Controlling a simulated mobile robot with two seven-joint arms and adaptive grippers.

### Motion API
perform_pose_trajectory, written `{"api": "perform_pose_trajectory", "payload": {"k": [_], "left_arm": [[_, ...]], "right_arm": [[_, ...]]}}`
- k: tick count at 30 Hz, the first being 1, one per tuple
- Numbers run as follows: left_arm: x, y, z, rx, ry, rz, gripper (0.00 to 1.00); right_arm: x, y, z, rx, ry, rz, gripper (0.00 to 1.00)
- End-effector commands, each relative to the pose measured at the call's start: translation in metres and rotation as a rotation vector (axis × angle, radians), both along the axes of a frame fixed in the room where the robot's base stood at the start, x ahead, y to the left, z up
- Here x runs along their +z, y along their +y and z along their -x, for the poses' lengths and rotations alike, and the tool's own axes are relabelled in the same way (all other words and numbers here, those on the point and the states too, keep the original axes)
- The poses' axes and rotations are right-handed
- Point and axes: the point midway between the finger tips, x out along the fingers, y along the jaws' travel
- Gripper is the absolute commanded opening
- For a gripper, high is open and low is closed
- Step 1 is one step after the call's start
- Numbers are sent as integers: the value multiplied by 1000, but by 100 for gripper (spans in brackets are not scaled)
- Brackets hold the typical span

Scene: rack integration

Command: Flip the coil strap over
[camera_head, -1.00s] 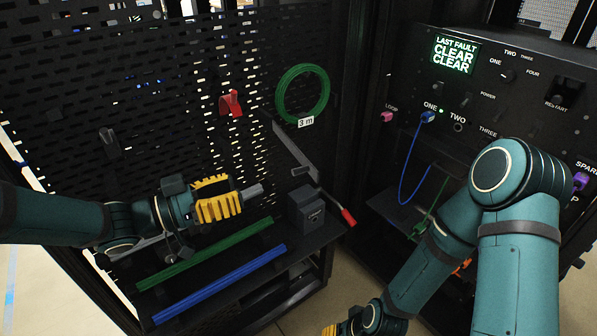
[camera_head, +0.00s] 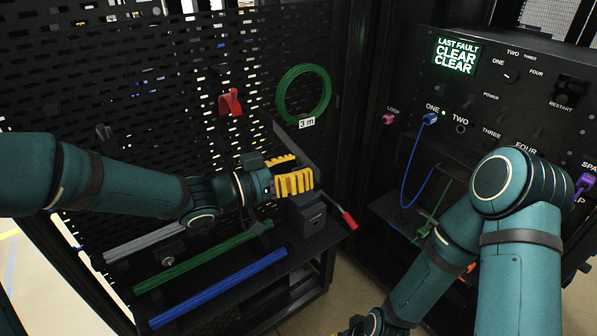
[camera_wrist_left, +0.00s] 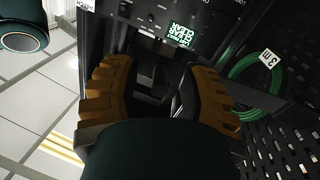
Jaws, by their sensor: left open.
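A green coil (camera_head: 303,94) with a white "3 m" tag (camera_head: 307,123) hangs on the perforated black panel; it also shows at the right in the left wrist view (camera_wrist_left: 236,92). A red piece (camera_head: 231,102) sticks out of the panel to its left. I cannot tell which part is the strap. My left gripper (camera_head: 303,170) is open, with yellow fingers and nothing visible between them. It is below the coil, apart from it, above a dark box (camera_head: 308,219). In the left wrist view its fingers (camera_wrist_left: 160,88) stand wide apart.
A dark arm with a red tip (camera_head: 348,220) juts out near the box. Grey (camera_head: 145,243), green (camera_head: 205,257) and blue (camera_head: 218,289) bars lie on the shelf. A control panel (camera_head: 490,113) with plugged cables stands at the right, partly behind my right arm.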

Motion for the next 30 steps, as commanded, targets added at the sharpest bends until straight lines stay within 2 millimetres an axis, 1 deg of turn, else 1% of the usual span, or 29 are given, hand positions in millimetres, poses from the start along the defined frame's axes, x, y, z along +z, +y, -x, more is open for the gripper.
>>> {"api": "perform_pose_trajectory", "payload": {"k": [8,9,11,12,23,30], "left_arm": [[0,-1,0,0,-1,0,42],[0,-1,0,0,-1,0,28],[0,-1,0,0,-1,0,7],[0,-1,0,0,-1,0,0],[0,-1,0,0,0,-1,0],[-1,-9,-9,14,1,-2,0]], "right_arm": [[0,0,0,0,-1,0,40],[0,0,0,0,-1,0,40],[0,0,0,0,-1,0,40],[0,0,0,0,-1,0,40],[0,0,0,0,0,0,40],[-2,0,0,0,-1,0,40]]}}
